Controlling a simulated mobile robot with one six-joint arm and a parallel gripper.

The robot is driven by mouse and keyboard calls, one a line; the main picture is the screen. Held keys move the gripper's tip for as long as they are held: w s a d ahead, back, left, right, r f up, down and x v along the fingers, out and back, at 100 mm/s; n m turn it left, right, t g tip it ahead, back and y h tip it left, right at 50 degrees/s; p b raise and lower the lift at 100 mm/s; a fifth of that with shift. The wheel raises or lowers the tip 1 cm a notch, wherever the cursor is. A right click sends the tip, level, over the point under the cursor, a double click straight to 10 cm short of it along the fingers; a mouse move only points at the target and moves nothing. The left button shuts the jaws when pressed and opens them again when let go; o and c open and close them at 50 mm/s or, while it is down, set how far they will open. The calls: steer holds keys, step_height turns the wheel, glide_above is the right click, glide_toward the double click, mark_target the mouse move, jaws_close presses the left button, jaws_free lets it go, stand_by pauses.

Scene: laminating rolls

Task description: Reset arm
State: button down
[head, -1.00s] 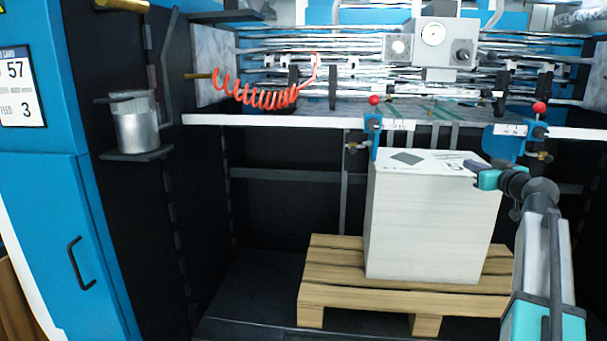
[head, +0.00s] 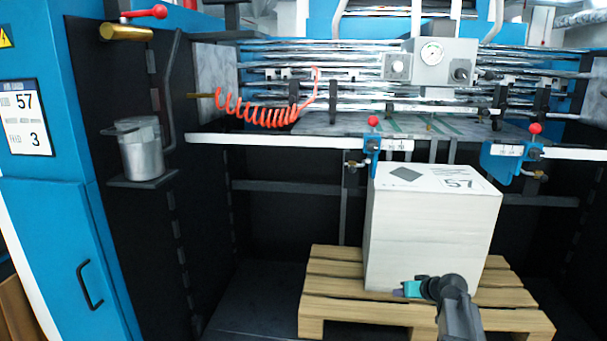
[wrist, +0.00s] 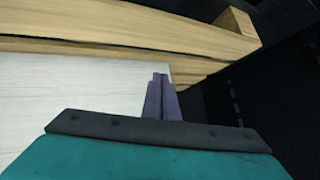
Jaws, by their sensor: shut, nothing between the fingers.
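My gripper (head: 399,291) is low in the head view, in front of the bottom of the white paper stack. Its teal body and dark arm link reach up from the bottom edge. In the wrist view, its purple fingers (wrist: 161,98) are together with nothing between them. The stack's white side (wrist: 80,105) fills the left of that view, behind the fingers. I cannot tell whether the fingers touch it.
The paper stack (head: 430,235), its top sheet marked 57, stands on a wooden pallet (head: 330,290) under the machine. Blue brackets with red knobs (head: 535,128) flank it above. A metal cup (head: 140,150) sits on a left shelf. The dark floor left of the pallet is clear.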

steer(key=s+a+f+g+p, duration=0.35)
steer(key=s+a+f, duration=0.25)
steer(key=s+f, duration=0.5)
steer(key=s+a+f+g+p, duration=0.2)
steer(key=s+a+f+g, duration=0.2)
steer(key=s+a+f, duration=0.45)
steer(key=s+f+g+h+p, duration=0.1)
steer(key=s+f+g+p, duration=0.1)
steer(key=s, duration=1.3)
steer(key=s+f+g+h+p, duration=0.2)
steer(key=s+f+g, duration=0.2)
steer(key=s, duration=1.1)
step_height(320, 180, down, 2)
steer(key=shift+s+a+f+m+g+h+p, duration=0.15)
steer(key=shift+s+a+m+g+h+p, duration=0.05)
steer(key=shift+s+m+g+h+p, duration=0.15)
